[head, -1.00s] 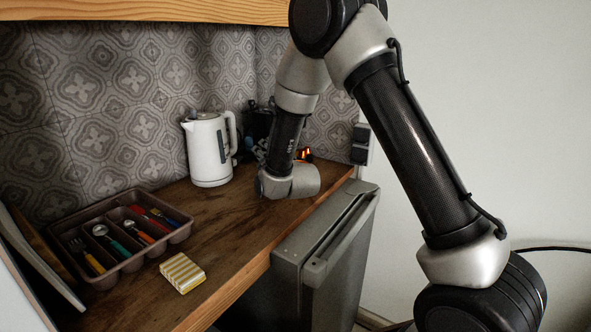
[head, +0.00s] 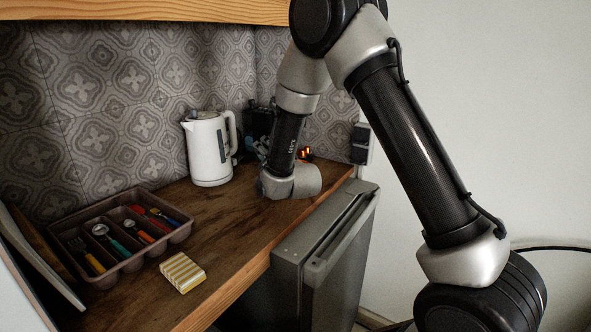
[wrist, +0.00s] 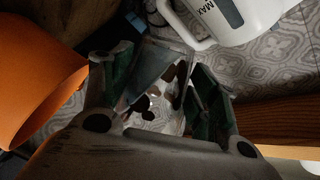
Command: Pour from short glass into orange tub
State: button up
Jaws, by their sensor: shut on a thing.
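The short glass (wrist: 152,72) is clear and sits between the fingers of my gripper (wrist: 157,62) in the wrist view. My gripper is shut on it. Dark brown and pale pieces show inside the glass, and it looks tilted in this view. The orange tub (wrist: 36,75) is at the left of the wrist view, beside my gripper and apart from the glass. I cannot tell whether any pieces are in the tub. In the head view my wrist hides most of the gripper and glass.
A white kettle (head: 209,148) stands on the wooden counter (head: 225,215) against the tiled wall, and it also shows close by in the wrist view (wrist: 238,16). A brown cutlery tray (head: 121,262) and a yellow-striped box (head: 182,272) are at the left front. The counter's middle is clear.

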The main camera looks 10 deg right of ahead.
jog(key=shift+r, duration=0.15)
jog(key=shift+d+f+m+t, duration=0.15)
jog(key=shift+f+m+t, duration=0.2)
jog(key=shift+m, duration=0.65)
dwell(0.4)
jog(key=shift+s+d+r+m+t, duration=0.1)
jog(key=shift+d+r+m+t, duration=0.25)
jog(key=shift+d+m, duration=0.55)
dwell(0.5)
jog(key=shift+d+r+m+t+p, duration=0.3)
jog(key=shift+r+m+p, duration=0.1)
jog(key=shift+m, duration=0.55)
jog(key=shift+d+r+m+t+p, duration=0.2)
jog(key=shift+d+r+m+p, duration=0.15)
jog(key=shift+m, duration=0.6)
dwell(0.9)
jog(key=shift+a+r, duration=0.1)
